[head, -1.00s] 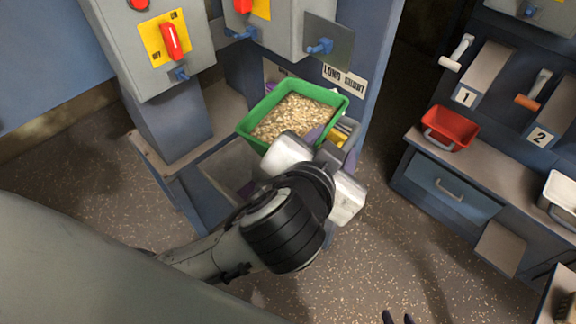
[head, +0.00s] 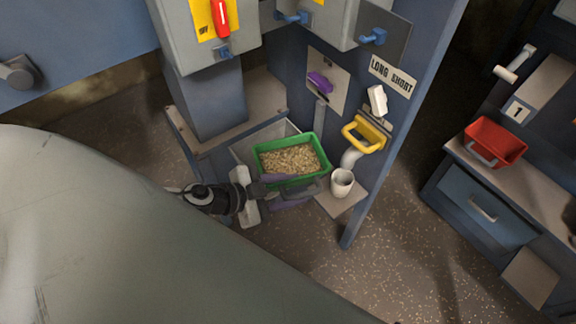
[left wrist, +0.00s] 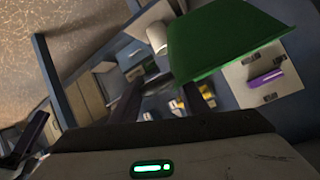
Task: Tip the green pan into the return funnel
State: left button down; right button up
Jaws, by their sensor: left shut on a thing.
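The green pan (head: 318,154) is full of pale grain and looks roughly level in the head view. My left gripper (head: 270,191) is shut on the pan's near side, at its grey handle; the fingertips are partly hidden. In the left wrist view the pan's plain green outside (left wrist: 225,40) fills the upper middle, and its grain is hidden. A grey open bin (head: 243,150), possibly the return funnel, lies just behind and left of the pan. The pan covers part of its opening, and I cannot tell whether they touch. My right gripper is not in view.
A yellow handle (head: 365,134) and a white cup (head: 342,183) under a spout are close right of the pan. A purple slider (head: 320,82) is on the blue panel above. A red pan (head: 496,142) sits on the right bench. Open floor lies in front.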

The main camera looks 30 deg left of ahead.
pick_arm(q)
jog(key=shift+s+a+f, duration=0.15)
jog(key=shift+s+a, duration=0.05)
jog(key=shift+a, duration=0.05)
jog(key=shift+w+a+r+p, duration=0.2)
jog(key=shift+r+p, duration=0.35)
jog(key=shift+r, duration=0.05)
jog(key=shift+w+a+r+n+g+h+p, duration=0.15)
jog(key=shift+r+n+g+h+p, duration=0.15)
jog(key=shift+r+g+h+p, duration=0.15)
jog(key=w+a+r+n+g+h+b, duration=0.1)
jog(key=w+a+r+n+h+b, duration=0.1)
jog(key=w+a+n+b, duration=0.1)
jog(key=w+a+r+n+g+h+b, duration=0.2)
jog(key=w+a+r+n+h+b, duration=0.1)
jog(key=w+a+r+n+g+h+b, duration=0.1)
jog(key=w+a+r+n+h+b, duration=0.1)
jog(key=a+n+b, duration=0.1)
jog(key=shift+w+a+r+b, duration=0.25)
jog(key=shift+w+a+b, duration=0.1)
jog(key=shift+w+a, duration=0.05)
jog(key=shift+w+a+r+n+g+h+b, duration=0.25)
jog(key=shift+w+a+n+h+b, duration=0.25)
jog(key=shift+n+b, duration=0.35)
